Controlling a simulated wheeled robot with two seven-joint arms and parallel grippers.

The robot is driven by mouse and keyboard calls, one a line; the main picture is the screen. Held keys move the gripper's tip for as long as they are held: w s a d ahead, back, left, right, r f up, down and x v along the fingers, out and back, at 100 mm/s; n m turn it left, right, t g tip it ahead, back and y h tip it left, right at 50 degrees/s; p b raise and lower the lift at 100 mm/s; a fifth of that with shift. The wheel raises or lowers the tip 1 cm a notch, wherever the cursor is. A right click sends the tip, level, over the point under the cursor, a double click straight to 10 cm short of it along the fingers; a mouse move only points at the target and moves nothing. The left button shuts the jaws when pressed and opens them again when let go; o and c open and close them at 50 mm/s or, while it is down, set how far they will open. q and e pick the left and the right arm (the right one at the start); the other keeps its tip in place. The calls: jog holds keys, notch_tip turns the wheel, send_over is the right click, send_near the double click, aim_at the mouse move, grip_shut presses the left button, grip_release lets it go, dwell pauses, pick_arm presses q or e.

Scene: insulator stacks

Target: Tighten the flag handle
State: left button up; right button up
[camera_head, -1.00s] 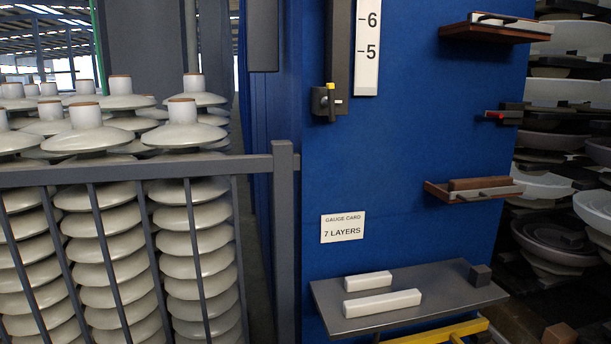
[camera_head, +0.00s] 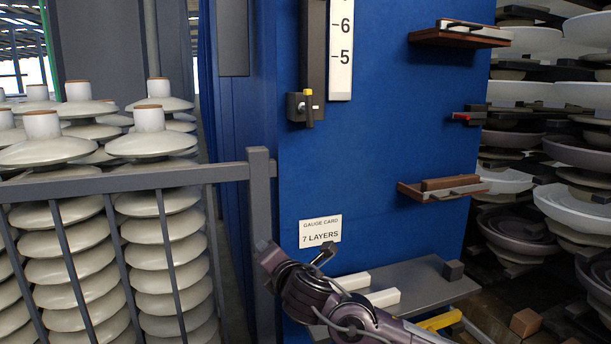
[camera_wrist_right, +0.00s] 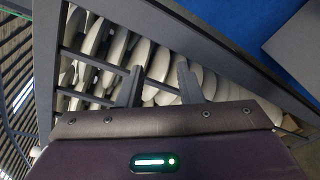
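The flag handle (camera_head: 309,106), dark with a yellow top, sits on a black block at the foot of the dark upright rail (camera_head: 313,45) on the blue panel. It hangs roughly vertical. My right arm (camera_head: 330,305) reaches in from the lower right of the head view, its hand end well below the handle and near the gauge card. In the right wrist view my right gripper (camera_wrist_right: 158,80) shows two fingers apart with nothing between them. The handle is not visible there. My left gripper is in neither view.
A grey railing (camera_head: 150,178) stands before insulator stacks (camera_head: 155,140) at left. The gauge card (camera_head: 320,232) reads 7 LAYERS. A grey shelf (camera_head: 430,278) with white bars juts out below it. Small brown ledges (camera_head: 460,38) project at right.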

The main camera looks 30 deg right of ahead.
jog(key=s+d+r+n+t, duration=0.25)
jog(key=r+n, duration=0.25)
jog(key=r, duration=0.9)
jog(key=n+t+h, duration=0.2)
jog(key=n+t, duration=0.2)
jog(key=n, duration=0.3)
send_near(310, 107)
jog(key=w+r, duration=0.2)
jog(key=w, duration=0.1)
jog(key=shift+g, duration=0.25)
jog(key=p+x, duration=0.1)
jog(key=x, duration=0.1)
jog(key=p+x, duration=0.3)
jog(key=x, duration=0.1)
jog(key=shift+d, duration=0.3)
jog(key=shift+w+d+r+p, duration=0.1)
jog(key=shift+w+r+p, duration=0.05)
jog(key=shift+w+p, duration=0.4)
jog(key=shift+w, duration=0.15)
grip_shut()
